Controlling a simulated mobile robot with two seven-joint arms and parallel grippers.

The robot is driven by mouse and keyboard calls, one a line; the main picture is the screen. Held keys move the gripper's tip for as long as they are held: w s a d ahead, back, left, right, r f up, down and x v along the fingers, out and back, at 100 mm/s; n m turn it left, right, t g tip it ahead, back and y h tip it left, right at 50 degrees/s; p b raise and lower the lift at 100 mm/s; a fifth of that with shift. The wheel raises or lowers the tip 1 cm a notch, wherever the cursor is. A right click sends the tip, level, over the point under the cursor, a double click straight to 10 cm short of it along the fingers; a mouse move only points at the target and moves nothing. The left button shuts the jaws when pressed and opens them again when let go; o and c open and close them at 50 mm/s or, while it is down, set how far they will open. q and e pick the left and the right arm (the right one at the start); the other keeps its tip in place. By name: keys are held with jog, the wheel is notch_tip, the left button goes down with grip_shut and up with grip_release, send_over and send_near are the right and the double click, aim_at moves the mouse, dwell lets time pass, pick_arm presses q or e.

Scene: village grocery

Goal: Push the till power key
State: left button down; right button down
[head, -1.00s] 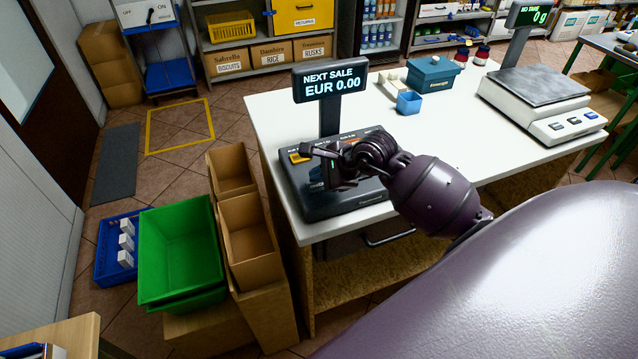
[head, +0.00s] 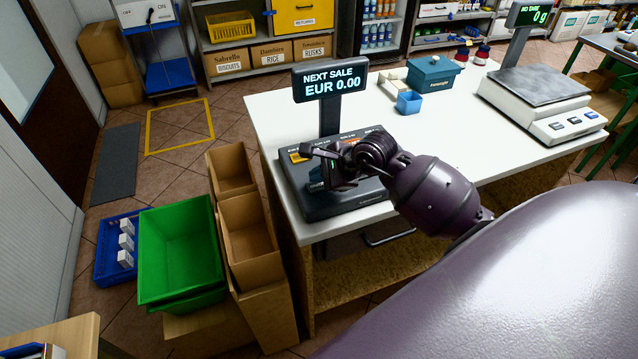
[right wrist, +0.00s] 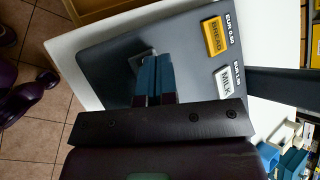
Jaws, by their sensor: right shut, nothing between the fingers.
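The till (head: 345,204) is a dark sloped box at the near left corner of the white counter. Its pole display (head: 331,82) is lit and reads NEXT SALE EUR 0.00. My right gripper (head: 316,179) is over the left part of the till, pointing down at its top. In the right wrist view its teal fingers (right wrist: 154,62) are together and empty, with the tips at or just above a small grey plate-like key (right wrist: 139,64). Contact cannot be told, and the fingers partly hide this key. A yellow BREAD key (right wrist: 215,37) and a white MILK key (right wrist: 223,80) lie to the right.
A small blue cup (head: 409,103), a teal box (head: 433,74) and a scale (head: 541,100) stand on the counter (head: 430,145). Cardboard boxes (head: 250,242) and a green crate (head: 180,250) stand left of it. The counter's middle is clear.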

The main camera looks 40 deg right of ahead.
aim_at(319, 186)
jog(key=shift+f+b, duration=0.3)
jog(key=shift+f, duration=0.1)
dwell(0.3)
jog(key=shift+r, duration=0.5)
jog(key=shift+p, duration=0.3)
jog(key=shift+r+p, duration=1.9)
jog(key=shift+r, duration=1.1)
